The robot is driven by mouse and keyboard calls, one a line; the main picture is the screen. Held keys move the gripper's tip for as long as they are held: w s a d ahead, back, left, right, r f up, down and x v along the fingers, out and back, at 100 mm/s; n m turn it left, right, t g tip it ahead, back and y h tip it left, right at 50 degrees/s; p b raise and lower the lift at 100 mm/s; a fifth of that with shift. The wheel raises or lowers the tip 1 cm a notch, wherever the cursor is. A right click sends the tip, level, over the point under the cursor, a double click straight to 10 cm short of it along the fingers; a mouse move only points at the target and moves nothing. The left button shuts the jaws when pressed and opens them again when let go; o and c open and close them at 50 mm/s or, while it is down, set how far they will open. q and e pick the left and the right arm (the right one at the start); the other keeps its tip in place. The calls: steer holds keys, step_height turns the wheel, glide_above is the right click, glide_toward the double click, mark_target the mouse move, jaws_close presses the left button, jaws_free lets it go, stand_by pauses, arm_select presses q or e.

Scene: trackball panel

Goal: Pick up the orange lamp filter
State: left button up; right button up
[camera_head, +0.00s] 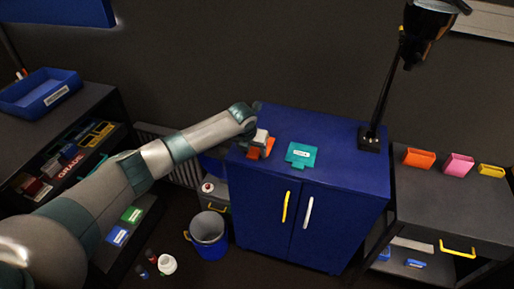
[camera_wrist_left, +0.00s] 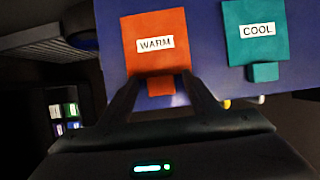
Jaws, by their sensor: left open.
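The orange lamp filter (camera_head: 254,153) lies on the left part of the blue cabinet top. In the left wrist view the orange filter (camera_wrist_left: 157,62) carries a white label reading WARM and has a small tab at its near edge. My left gripper (camera_head: 261,138) is over it in the head view and hides part of it. In the left wrist view my left gripper (camera_wrist_left: 160,90) is open, its two fingers on either side of the tab. I cannot tell whether they touch it. My right gripper is not in view.
A teal filter (camera_head: 301,154) labelled COOL lies to the right on the cabinet (camera_head: 340,180). A black lamp (camera_head: 380,100) stands at the cabinet's right back. A side table (camera_head: 440,200) with small coloured trays is at the right. A bucket (camera_head: 207,228) stands on the floor in front.

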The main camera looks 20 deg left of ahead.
arm_select(q)
steer(key=c, duration=1)
steer(key=shift+c, duration=0.2)
steer(key=shift+r, duration=0.15)
steer(key=shift+w+r+b, duration=0.1)
steer(key=shift+r+b, duration=0.4)
steer(key=shift+r, duration=0.05)
step_height(320, 180, up, 2)
steer(key=shift+r+b, duration=0.25)
steer(key=shift+b, duration=0.4)
steer(key=s+d+r+b, duration=0.1)
steer(key=d+r+b, duration=0.1)
steer(key=d, duration=0.3)
steer(key=s+d+r+b, duration=0.1)
steer(key=d+r+b, duration=0.1)
steer(key=d+r, duration=0.3)
steer(key=shift+s+d, duration=0.15)
steer(key=shift+d, duration=0.6)
